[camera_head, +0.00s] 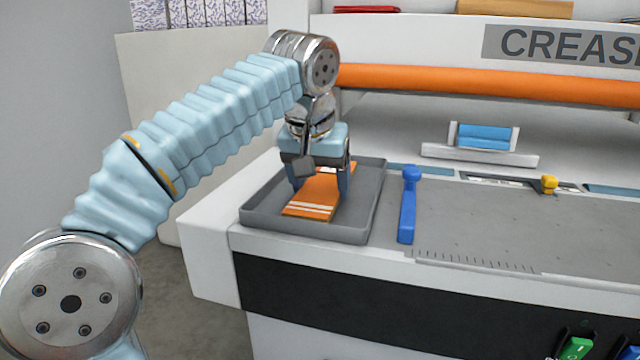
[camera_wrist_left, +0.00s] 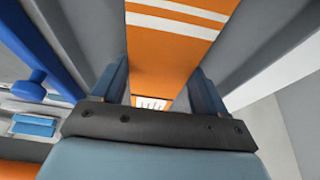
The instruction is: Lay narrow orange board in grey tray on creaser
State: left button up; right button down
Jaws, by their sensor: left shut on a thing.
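The narrow orange board (camera_head: 314,203) with white stripes near its front end lies in or just above the floor of the grey tray (camera_head: 363,215). I cannot tell whether it touches the floor. The tray stands at the left end of the creaser (camera_head: 480,225). My left gripper (camera_head: 322,190) points down into the tray, its fingers on the two long sides of the board, shut on it. The board also shows between the fingers in the left wrist view (camera_wrist_left: 168,62). The gripper hides part of the board's far end. My right gripper is not in view.
A blue handle (camera_head: 408,205) stands just right of the tray. A yellow knob (camera_head: 549,184) and a blue block in a holder (camera_head: 486,136) are further right. An orange roller (camera_head: 480,84) spans the creaser behind. A green item (camera_head: 575,347) is at the lower right.

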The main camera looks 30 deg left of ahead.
pick_arm(q)
jog(key=o, duration=0.7)
jog(key=shift+f, duration=0.15)
jog(key=o, duration=0.4)
jog(key=shift+o, duration=0.2)
jog(key=shift+r, duration=0.35)
jog(key=p+v, duration=0.4)
jog(key=v, duration=0.7)
jog(key=shift+s+r, duration=0.3)
jog(key=shift+s, duration=0.05)
jog(key=shift+d, duration=0.1)
